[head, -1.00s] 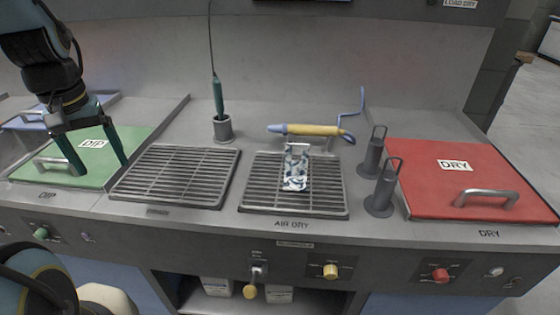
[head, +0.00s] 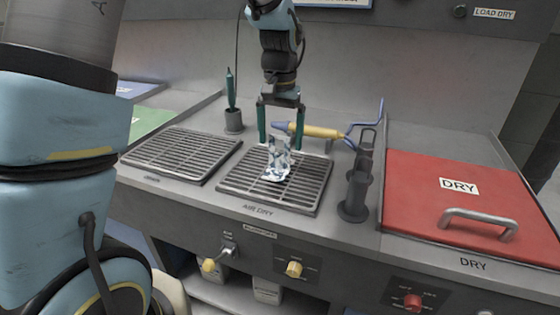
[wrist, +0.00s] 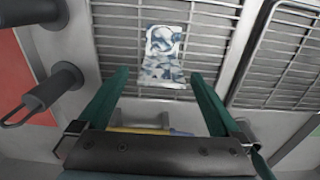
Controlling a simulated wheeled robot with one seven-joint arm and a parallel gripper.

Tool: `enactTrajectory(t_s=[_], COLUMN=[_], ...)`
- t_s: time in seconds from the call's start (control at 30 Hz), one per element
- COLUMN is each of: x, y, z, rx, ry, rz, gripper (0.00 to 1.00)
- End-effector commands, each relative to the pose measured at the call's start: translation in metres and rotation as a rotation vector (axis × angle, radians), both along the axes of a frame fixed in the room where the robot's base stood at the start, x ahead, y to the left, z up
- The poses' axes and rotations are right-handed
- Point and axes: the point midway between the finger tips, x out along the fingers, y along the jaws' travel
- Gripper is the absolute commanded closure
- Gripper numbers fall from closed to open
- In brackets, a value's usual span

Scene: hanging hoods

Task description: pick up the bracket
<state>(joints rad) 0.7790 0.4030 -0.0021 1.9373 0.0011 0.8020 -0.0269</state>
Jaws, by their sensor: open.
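The bracket (head: 278,158) is a bent piece with a blue-and-white mottled surface. It rests on the air-dry grate (head: 235,184). In the wrist view the bracket (wrist: 162,58) lies ahead of the fingertips, roughly centred between them. My gripper (head: 280,142) is above the back part of that grate, pointing down, with its green fingers spread. In the wrist view the fingers of my gripper (wrist: 160,76) are wide apart with nothing between the tips. The gap in height between fingertips and bracket is hard to judge.
A yellow-handled tool (head: 315,131) with a blue hook lies behind the bracket. Dark upright posts (head: 355,190) stand right of the grate, before the red DRY lid (head: 450,205). A second grate (head: 180,152) and a cup with a green tool (head: 233,120) are at left.

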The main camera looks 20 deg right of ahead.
Motion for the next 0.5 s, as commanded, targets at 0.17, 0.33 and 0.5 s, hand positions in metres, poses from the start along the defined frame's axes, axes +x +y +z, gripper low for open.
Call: enactTrajectory(t_s=[0.17, 0.33, 0.5], x=[0.0, -0.001, 0.0], y=[0.0, 0.001, 0.001], z=[-0.014, -0.031, -0.056], rx=[0.001, 0.003, 0.002], ry=[0.001, 0.004, 0.002], rz=[0.0, 0.0, 0.0], gripper=[0.0, 0.0, 0.0])
